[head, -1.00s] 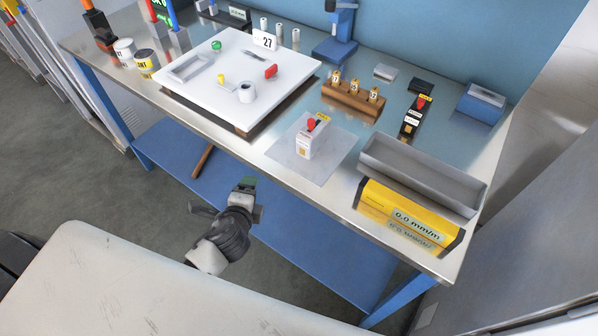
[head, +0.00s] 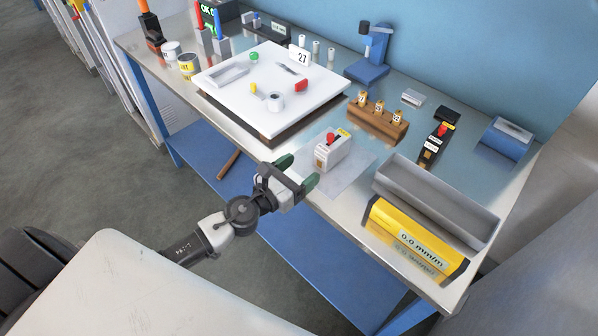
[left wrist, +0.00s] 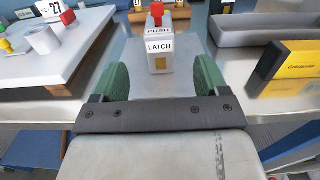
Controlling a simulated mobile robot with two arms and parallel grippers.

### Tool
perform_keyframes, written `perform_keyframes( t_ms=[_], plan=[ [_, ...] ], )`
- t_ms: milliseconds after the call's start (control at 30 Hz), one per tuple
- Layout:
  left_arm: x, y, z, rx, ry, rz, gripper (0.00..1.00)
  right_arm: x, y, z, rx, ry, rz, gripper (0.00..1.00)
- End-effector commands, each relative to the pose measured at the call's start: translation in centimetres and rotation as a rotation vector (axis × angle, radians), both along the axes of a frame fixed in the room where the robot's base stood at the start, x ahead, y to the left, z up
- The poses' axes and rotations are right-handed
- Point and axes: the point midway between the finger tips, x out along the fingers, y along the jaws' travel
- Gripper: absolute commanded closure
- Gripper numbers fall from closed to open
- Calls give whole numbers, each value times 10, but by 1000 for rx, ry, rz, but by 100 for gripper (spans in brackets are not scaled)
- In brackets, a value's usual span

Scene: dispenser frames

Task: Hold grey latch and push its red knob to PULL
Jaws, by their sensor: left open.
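The grey latch (head: 333,153) is a small light block with a red knob (head: 331,138) on top, standing on a grey mat (head: 352,175) at the bench's front edge. In the left wrist view the latch (left wrist: 159,50) faces me with LATCH and PUSH labels, its red knob (left wrist: 157,10) at the top edge of the picture. My left gripper (head: 298,172) is open, its green fingertips at the bench edge just short of the latch. In the left wrist view the latch stands ahead, between the lines of the two fingers (left wrist: 161,82), not touched. My right gripper is not in view.
A white board (head: 235,88) with small parts lies left of the latch. A yellow level (head: 415,240) and a grey open tray (head: 440,200) stand to its right. A wooden block with brass pieces (head: 377,122) and a black latch-like device (head: 433,145) are behind.

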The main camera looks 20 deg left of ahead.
Motion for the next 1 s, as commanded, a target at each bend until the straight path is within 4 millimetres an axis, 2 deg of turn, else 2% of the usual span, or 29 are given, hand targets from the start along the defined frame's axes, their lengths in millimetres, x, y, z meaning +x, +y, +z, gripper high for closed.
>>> perform_keyframes(
  t_ms=[167, 600, 800, 1000],
  plan=[
    [17, -6, 2, 16, -6, -6, 26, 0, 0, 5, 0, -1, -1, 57],
    [86, -32, 0, 11, -4, -5, 26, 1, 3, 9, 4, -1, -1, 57],
    [99, -36, 0, 12, -2, -5, 26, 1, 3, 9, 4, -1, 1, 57],
    [101, -37, 0, 12, -2, -6, 26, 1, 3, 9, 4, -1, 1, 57]
  ],
)
